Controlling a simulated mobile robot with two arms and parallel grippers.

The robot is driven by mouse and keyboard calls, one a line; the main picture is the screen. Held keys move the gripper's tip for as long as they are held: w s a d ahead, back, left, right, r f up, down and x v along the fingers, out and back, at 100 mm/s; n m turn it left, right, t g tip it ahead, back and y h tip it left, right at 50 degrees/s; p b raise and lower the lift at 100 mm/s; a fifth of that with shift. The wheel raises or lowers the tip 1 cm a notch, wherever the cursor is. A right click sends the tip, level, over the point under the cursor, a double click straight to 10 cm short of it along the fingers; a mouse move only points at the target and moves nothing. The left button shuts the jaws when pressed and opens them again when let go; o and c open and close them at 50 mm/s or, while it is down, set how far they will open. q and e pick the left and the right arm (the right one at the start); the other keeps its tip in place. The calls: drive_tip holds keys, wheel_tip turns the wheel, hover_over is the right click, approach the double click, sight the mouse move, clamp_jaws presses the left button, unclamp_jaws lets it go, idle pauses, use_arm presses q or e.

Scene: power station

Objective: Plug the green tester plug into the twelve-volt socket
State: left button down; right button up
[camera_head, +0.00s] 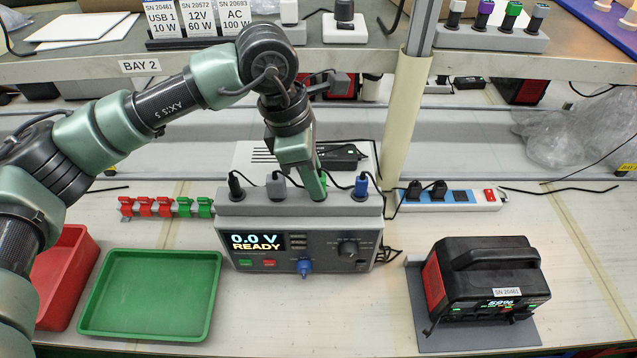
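The tester (300,250) stands mid-bench, its display reading 0.0 V READY. A grey plug holder (345,207) along its top back edge carries a black plug (236,186), a grey plug (276,186) and a blue plug (361,187). The green plug (323,181) shows only as a sliver at the holder, mostly hidden by my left gripper (314,188). That gripper points down there; its finger gap is hidden. My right gripper is not in view.
A green tray (92,318) and a red bin (45,300) lie at the left. Red and green clips (165,207) sit left of the tester. A power strip (450,198) lies behind. A shelf (100,68) and a post (407,120) stand above and behind. Bench between tester and station is clear.

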sight(322, 176)
use_arm(q)
drive_tip(key=shift+r, duration=0.15)
drive_tip(key=shift+d+p+v, duration=0.25)
drive_tip(key=shift+p+v, duration=0.05)
drive_tip(key=shift+v, duration=0.65)
drive_tip(key=shift+d+p+v, duration=0.2)
drive_tip(key=shift+p+v, duration=0.15)
drive_tip(key=shift+v, duration=0.6)
drive_tip(key=shift+d+p+v, duration=0.25)
drive_tip(key=shift+p+v, duration=0.05)
drive_tip(key=shift+v, duration=0.6)
drive_tip(key=shift+r, duration=0.15)
